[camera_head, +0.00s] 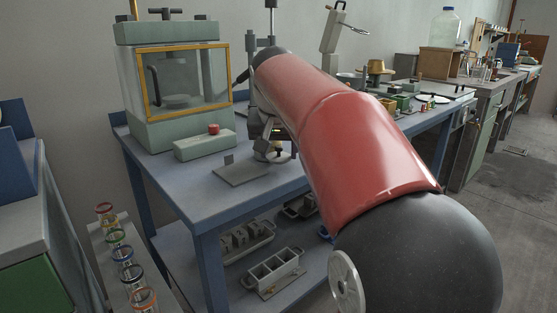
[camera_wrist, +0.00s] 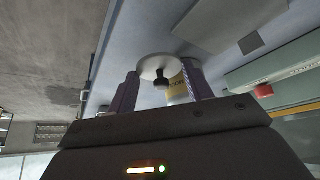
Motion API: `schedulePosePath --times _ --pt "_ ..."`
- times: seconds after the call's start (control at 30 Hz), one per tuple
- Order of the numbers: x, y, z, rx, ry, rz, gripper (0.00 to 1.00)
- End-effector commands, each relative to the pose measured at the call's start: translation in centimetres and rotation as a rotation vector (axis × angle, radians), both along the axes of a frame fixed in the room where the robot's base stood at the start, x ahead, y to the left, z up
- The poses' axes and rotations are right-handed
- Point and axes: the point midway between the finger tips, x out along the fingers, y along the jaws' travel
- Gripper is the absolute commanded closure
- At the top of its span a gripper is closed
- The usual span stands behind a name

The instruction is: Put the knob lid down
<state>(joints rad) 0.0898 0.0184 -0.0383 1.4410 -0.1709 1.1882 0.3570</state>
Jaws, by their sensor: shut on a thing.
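The knob lid (camera_wrist: 153,63) is a pale round disc with a short black knob (camera_wrist: 160,81), seen in the wrist view. My gripper (camera_wrist: 161,77) has one finger on each side of the lid and is shut on it. The knob points back toward my palm. A yellow-labelled item (camera_wrist: 179,91) shows beside the knob, partly hidden by the lid and a finger. In the head view my red arm covers much of the gripper area above the blue bench (camera_head: 203,196), and the lid is too small there to make out surely.
A flat grey plate (camera_head: 243,171) lies on the bench left of the gripper. A green box with a red button (camera_head: 213,129) and a glass-fronted cabinet (camera_head: 180,83) stand behind it. A rack of rimmed glass tubes (camera_head: 118,238) is at lower left. The bench's front edge is clear.

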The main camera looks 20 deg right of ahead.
Motion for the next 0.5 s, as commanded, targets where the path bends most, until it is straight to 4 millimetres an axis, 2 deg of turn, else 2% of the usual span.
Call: schedulePosePath --times 0.03,0.1,0.5 --pt "-0.1 0.0 -0.9 0.000 0.001 0.000 0.74" --pt "0.0 0.0 -1.5 0.000 0.000 0.001 0.74" --pt "0.0 0.0 -2.1 0.000 0.000 0.000 0.74"
